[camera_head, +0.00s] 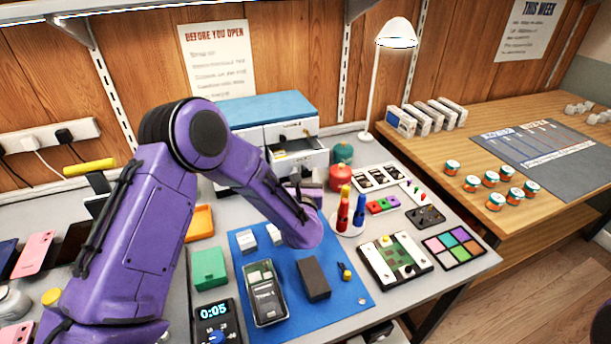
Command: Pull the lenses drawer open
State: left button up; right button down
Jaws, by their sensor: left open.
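A small drawer cabinet (262,108) with a blue top and white drawer fronts stands against the back wall. One right-hand drawer (300,160) sticks out, and small items show inside it. The drawer above it (291,131) looks shut or nearly so. The labels are too small to read, so I cannot tell which is the lenses drawer. My left gripper (304,189) is in front of the cabinet, just below the pulled-out drawer. It is open, and its fingers are partly hidden by my wrist. I cannot tell whether it touches anything. My right gripper is out of view.
A blue mat (345,297) holds a phone (265,294) and a dark box (313,279). Red and blue screwdrivers stand in a white holder (341,228) right of my wrist. Red and green jars (342,153) stand beside the cabinet. A white lamp (397,35) rises behind.

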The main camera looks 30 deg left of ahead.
pick_arm(q)
grip_shut()
jog(key=shift+s+d+b, duration=0.45)
jog(key=shift+s+d, duration=0.95)
jog(key=shift+d, duration=0.2)
grip_release()
jog(key=b+v, duration=0.2)
jog(key=v, duration=0.8)
jog(key=shift+s, duration=0.25)
